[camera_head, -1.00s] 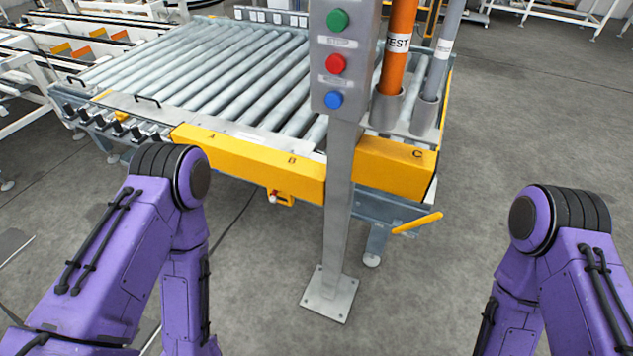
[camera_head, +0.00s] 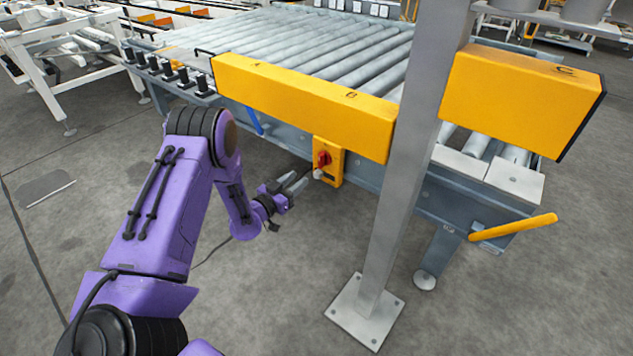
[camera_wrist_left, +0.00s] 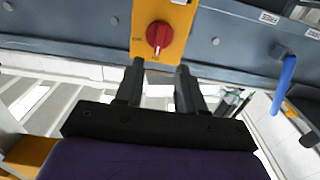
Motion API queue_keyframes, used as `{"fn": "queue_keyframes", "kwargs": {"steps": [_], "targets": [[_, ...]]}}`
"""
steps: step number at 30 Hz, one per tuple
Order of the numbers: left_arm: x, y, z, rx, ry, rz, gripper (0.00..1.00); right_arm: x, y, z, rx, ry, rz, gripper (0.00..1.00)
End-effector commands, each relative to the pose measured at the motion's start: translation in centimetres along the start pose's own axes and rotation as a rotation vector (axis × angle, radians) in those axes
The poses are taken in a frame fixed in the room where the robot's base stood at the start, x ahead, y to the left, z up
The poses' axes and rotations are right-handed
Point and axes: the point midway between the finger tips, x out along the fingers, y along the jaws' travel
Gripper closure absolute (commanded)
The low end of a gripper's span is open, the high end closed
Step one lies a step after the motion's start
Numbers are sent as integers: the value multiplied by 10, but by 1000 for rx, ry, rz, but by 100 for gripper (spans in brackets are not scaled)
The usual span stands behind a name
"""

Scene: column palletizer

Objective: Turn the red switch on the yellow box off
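The yellow box (camera_head: 329,161) is mounted on the grey-blue side beam of the roller conveyor, below the yellow panel marked A and B. The red switch (camera_head: 322,159) is a round knob on its front. In the left wrist view the red switch (camera_wrist_left: 159,36) sits on the yellow box (camera_wrist_left: 172,12) just beyond my fingertips. My left gripper (camera_head: 297,180) is just left of and below the switch, its fingers toward the box. In the left wrist view my left gripper (camera_wrist_left: 160,70) has its fingers apart with nothing between them. My right gripper is out of view.
A grey post (camera_head: 411,150) on a floor plate stands right of the box. A yellow handle (camera_head: 513,227) sticks out farther right. A blue handle (camera_head: 254,121) hangs left of the box. The floor in front is clear.

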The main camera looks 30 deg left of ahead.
Motion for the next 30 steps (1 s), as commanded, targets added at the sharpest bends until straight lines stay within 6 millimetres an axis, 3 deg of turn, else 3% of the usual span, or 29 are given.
{"fn": "queue_keyframes", "kwargs": {"steps": [15,26,29,30], "targets": [[95,0,-1,3,5,4,61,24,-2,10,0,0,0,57],[104,0,-3,1,2,3,61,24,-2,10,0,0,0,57],[104,0,-3,1,2,3,94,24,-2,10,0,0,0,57],[104,0,-2,1,2,3,100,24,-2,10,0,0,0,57]]}}
